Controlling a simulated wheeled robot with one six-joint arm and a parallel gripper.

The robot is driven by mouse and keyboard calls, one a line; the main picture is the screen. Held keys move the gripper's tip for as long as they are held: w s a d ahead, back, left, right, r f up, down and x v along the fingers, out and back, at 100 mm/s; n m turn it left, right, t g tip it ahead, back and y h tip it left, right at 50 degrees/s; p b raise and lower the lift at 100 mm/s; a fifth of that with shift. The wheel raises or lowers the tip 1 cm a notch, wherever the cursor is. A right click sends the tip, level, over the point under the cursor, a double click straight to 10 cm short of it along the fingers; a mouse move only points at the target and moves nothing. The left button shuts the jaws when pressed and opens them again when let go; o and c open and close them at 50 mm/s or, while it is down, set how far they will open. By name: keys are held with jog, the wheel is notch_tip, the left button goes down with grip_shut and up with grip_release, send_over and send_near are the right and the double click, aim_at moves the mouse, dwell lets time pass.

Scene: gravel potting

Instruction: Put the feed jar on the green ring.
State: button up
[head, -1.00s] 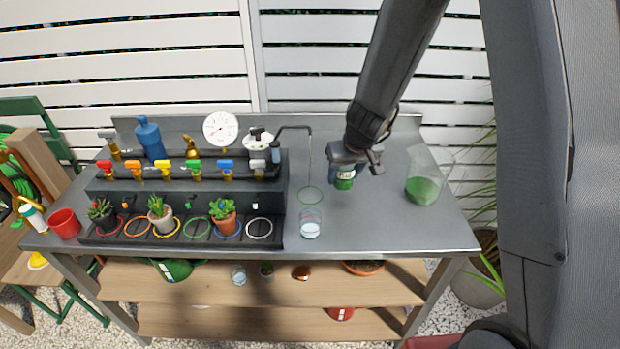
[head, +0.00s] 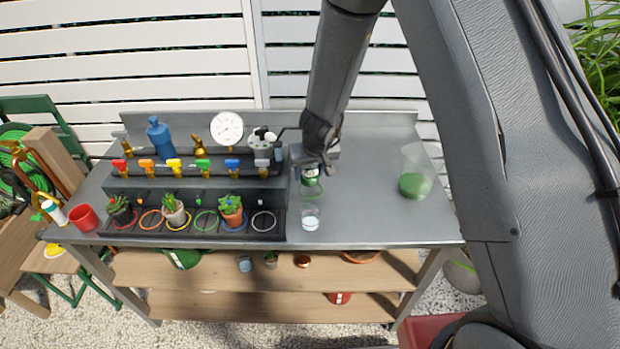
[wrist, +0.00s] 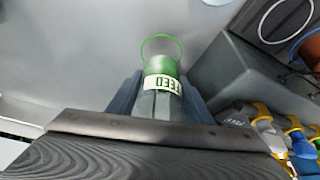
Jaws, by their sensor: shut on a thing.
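The feed jar is a small green jar (head: 310,181) with a white label, which reads FEED in the wrist view (wrist: 161,84). My gripper (head: 311,170) is shut on it, with a finger on each side of it in the wrist view (wrist: 158,100). A thin green ring (wrist: 161,36) lies on the bench top just beyond the jar's end, and the jar covers its near edge. In the head view the ring (head: 321,194) shows around the jar's lower end. I cannot tell whether the jar touches the bench.
A clear glass with pale liquid (head: 310,218) stands just in front of the ring. A rack with colored taps (head: 190,188), potted plants and colored rings is on the left. A clear beaker of green stuff (head: 413,178) stands right. The bench between is clear.

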aim_at(310, 180)
jog(key=shift+d+f+b, duration=0.1)
jog(key=shift+f+b, duration=1.6)
jog(key=shift+b, duration=0.35)
jog(key=shift+f, duration=0.2)
jog(key=o, duration=1.2)
jog(key=shift+r, duration=0.1)
